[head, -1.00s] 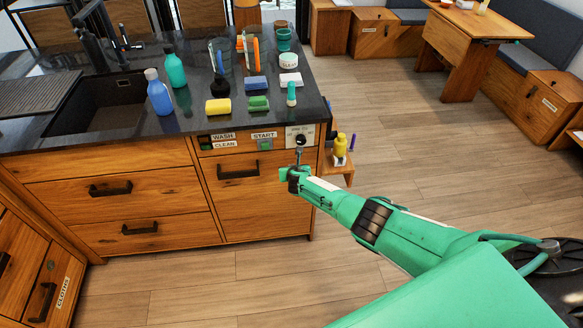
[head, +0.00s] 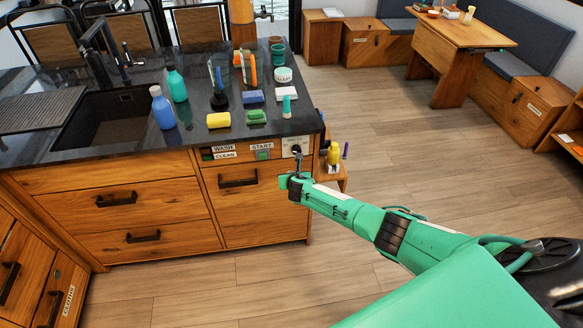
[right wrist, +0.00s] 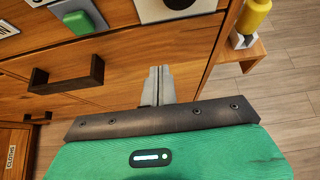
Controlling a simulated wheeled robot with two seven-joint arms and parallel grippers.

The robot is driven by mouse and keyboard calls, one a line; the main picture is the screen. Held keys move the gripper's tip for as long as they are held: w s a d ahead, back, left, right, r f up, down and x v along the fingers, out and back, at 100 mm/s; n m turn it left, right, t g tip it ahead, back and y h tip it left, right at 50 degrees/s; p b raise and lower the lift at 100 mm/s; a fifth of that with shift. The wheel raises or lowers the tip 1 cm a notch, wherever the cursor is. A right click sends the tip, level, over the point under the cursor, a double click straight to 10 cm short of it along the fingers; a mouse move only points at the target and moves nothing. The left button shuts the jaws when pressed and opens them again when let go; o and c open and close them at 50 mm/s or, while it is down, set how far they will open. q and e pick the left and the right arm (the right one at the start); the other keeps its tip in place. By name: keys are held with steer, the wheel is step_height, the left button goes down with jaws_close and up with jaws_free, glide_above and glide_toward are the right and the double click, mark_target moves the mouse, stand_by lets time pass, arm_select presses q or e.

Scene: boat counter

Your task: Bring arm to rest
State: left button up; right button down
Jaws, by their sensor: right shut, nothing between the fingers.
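My right arm is green and comes in from the right in the head view. Its gripper (head: 295,176) is in front of the counter's front panel, just below the dark knob (head: 296,149) on its pale plate. In the right wrist view the gripper's two grey fingers (right wrist: 157,84) are together, with nothing between them. The green START button (head: 263,155) is to the left of the knob, and it also shows in the right wrist view (right wrist: 79,21). My left gripper is not in view.
The dark counter (head: 150,145) holds blue (head: 162,108) and teal (head: 177,84) bottles, a yellow sponge (head: 218,120) and several cleaning items. A small wooden stand with a yellow bottle (head: 333,154) is right of the cabinet. Wooden floor (head: 430,150) lies open to the right.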

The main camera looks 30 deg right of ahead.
steer(key=shift+s+a+r, duration=0.1)
steer(key=shift+s+r, duration=0.1)
steer(key=shift+r, duration=0.45)
steer(key=shift+s+a+r, duration=0.1)
steer(key=shift+s+r, duration=0.05)
steer(key=shift+r, duration=0.5)
steer(key=s+a+f+m+g+y, duration=0.1)
steer(key=s+a+f+m+g, duration=0.15)
steer(key=s+f+m, duration=0.8)
steer(key=s+a+f+m+g+y, duration=0.1)
steer(key=s+f+m+g, duration=0.25)
steer(key=s+f, duration=1.3)
steer(key=s+a+f+m+g, duration=0.1)
steer(key=s+f+m, duration=0.2)
steer(key=s, duration=1)
steer(key=s+a+f+m+g, duration=0.1)
steer(key=s+f+m, duration=0.3)
steer(key=s, duration=1)
steer(key=s+a+f+m+g+y, duration=0.1)
steer(key=s+a+f+m+g, duration=0.1)
steer(key=s+m, duration=0.7)
steer(key=s+a+f, duration=0.1)
steer(key=s+f, duration=0.1)
steer(key=s, duration=0.3)
steer(key=shift+s+f, duration=0.15)
steer(key=shift+s, duration=0.05)
